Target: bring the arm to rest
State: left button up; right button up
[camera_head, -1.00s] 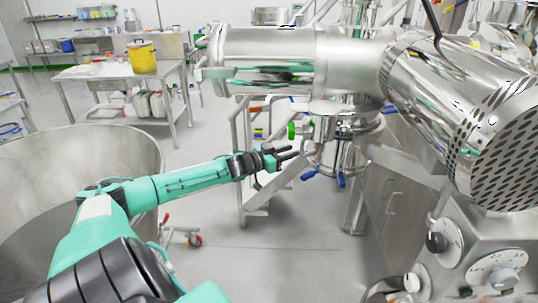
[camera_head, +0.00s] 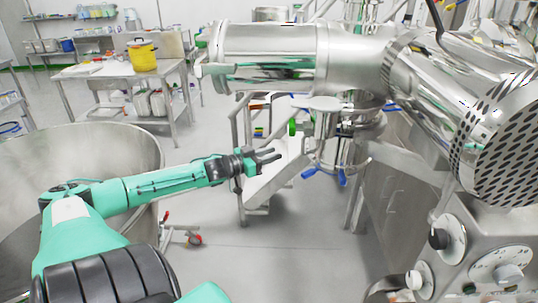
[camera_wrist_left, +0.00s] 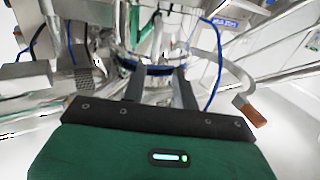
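My left arm, green with dark joints, comes in from the lower left in the head view and reaches out to the right. My left gripper (camera_head: 272,160) is in free air in front of the steel steps, below the horizontal steel duct. Its two fingers are apart with nothing between them. In the left wrist view the two dark fingers (camera_wrist_left: 160,88) also stand apart, with steel machinery behind the gap. My right gripper shows in neither view.
A large steel bowl (camera_head: 125,150) stands at the left, partly behind my arm. The steel duct (camera_head: 268,50) and a perforated cylinder (camera_head: 503,145) fill the upper right. A control panel with knobs (camera_head: 480,255) is at the lower right. The floor (camera_head: 285,265) in the middle is clear.

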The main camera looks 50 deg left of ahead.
pick_arm(q)
jog(key=shift+s, duration=0.15)
dwell(0.4)
